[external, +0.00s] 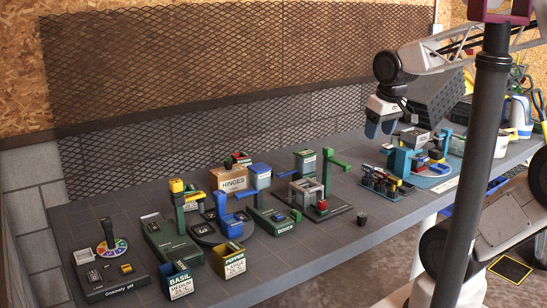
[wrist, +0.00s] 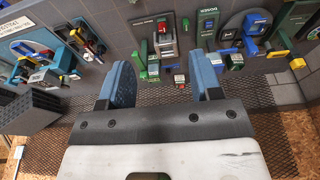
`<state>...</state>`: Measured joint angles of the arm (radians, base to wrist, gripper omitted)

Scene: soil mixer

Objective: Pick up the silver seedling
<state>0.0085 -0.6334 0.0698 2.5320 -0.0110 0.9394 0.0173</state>
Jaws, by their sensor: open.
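My gripper (external: 380,128) is high above the bench at its right part, pointing down. In the wrist view its two blue fingers (wrist: 164,82) are apart with nothing between them. I cannot make out a silver seedling for certain in either view.
Dosing and mixing devices crowd the grey bench (external: 300,250). A Cosmely pH station (external: 105,270) is at the far left, with Basil (external: 178,282) and Pepper (external: 230,262) bins beside it. A blue machine (external: 408,155) stands behind the rack. The front edge near the pot is clear.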

